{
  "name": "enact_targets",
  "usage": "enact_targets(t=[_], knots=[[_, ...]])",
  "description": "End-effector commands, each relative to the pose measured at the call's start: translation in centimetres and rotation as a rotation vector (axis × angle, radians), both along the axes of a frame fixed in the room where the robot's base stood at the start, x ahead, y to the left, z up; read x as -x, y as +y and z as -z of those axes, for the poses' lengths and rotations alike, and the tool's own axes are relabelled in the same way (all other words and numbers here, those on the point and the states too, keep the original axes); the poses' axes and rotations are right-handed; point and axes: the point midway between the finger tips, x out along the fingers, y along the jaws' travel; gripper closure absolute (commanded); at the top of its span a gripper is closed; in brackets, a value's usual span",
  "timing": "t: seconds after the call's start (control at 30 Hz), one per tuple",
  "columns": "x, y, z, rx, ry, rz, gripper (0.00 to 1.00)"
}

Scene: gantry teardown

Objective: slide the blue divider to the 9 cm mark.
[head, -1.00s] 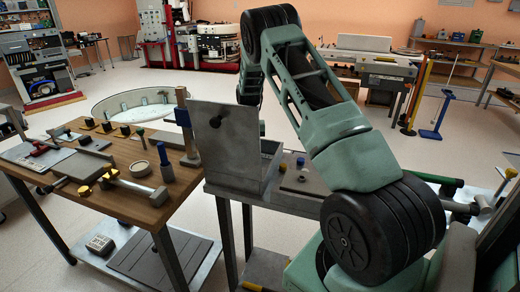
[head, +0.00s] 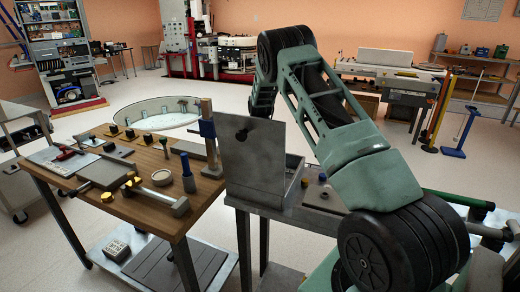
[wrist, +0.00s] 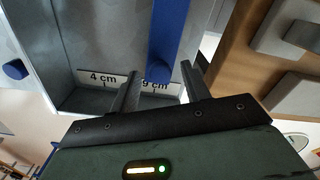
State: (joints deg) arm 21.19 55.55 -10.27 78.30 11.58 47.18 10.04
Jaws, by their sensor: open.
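In the wrist view, the blue divider (wrist: 170,40) is an upright-looking blue bar inside a grey metal box (wrist: 62,55). Its lower end is over the marked strip, close to the 9 cm label (wrist: 155,85) and partly covering it. The 4 cm label (wrist: 103,79) is to the left. My gripper (wrist: 160,82) is open, with one dark finger on each side of the divider's lower end. I cannot tell whether either finger touches it. In the head view, my gripper and the divider are hidden.
A blue knob (wrist: 15,70) shows at the box's left. In the head view, an upright grey panel (head: 253,165) stands beside my arm. A wooden table (head: 150,208) with several tools is to its left; open floor lies beyond.

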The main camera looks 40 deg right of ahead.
Motion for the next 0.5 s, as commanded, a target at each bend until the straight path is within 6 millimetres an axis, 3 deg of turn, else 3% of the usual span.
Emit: enact_targets(t=[0.17, 0.5], knots=[[-0.1, 0.0, -2.2, 0.002, -0.004, -0.001, 0.53], [-0.1, 0.0, -10.1, 0.003, -0.006, 0.000, 0.53]])
